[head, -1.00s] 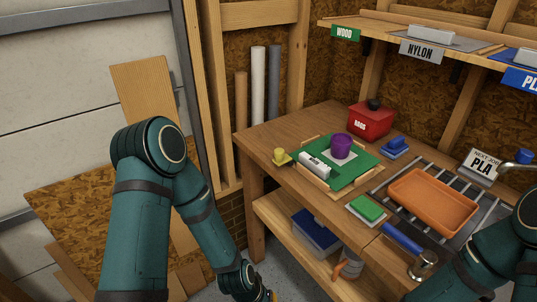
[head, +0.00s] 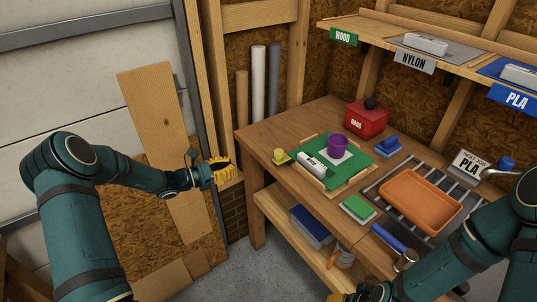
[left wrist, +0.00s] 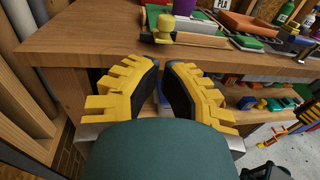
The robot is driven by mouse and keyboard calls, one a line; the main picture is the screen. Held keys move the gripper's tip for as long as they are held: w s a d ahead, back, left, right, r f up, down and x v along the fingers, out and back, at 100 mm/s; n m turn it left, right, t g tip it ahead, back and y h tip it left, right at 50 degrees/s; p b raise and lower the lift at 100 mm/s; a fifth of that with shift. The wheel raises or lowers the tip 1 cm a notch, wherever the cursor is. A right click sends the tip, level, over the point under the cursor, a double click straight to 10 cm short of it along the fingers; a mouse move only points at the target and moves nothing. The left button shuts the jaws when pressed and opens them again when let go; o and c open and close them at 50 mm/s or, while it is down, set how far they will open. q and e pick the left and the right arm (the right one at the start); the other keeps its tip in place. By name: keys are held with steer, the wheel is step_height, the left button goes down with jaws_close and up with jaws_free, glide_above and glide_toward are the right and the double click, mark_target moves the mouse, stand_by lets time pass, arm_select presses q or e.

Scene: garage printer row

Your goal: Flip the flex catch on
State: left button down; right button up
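No part is readably marked as the flex catch, so I cannot tell which thing it is. A small yellow knob on a base (head: 282,157) stands at the near left corner of the bench; it also shows beyond my fingertips in the left wrist view (left wrist: 165,30). My left gripper (head: 222,172) is raised left of the bench, apart from it. In the left wrist view its yellow fingers (left wrist: 163,65) have a narrow gap with nothing held. My right gripper (head: 345,297) is mostly cut off at the bottom edge.
The wooden bench (head: 262,138) holds a green mat (head: 358,170) with a purple cup (head: 338,146), a red box (head: 366,119), a blue block (head: 389,147) and an orange tray (head: 420,200). A lower shelf (head: 280,225) holds a blue bin (head: 312,226).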

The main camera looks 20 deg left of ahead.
mark_target(280, 150)
arm_select(q)
steer(key=b+x, duration=0.1)
steer(key=x, duration=1.3)
steer(key=shift+d+f, duration=0.1)
steer(key=b+x, duration=0.1)
steer(key=x, duration=0.1)
steer(key=b+x, duration=0.1)
steer(key=x, duration=0.2)
steer(key=shift+w+a, duration=0.2)
steer(key=shift+a, duration=0.05)
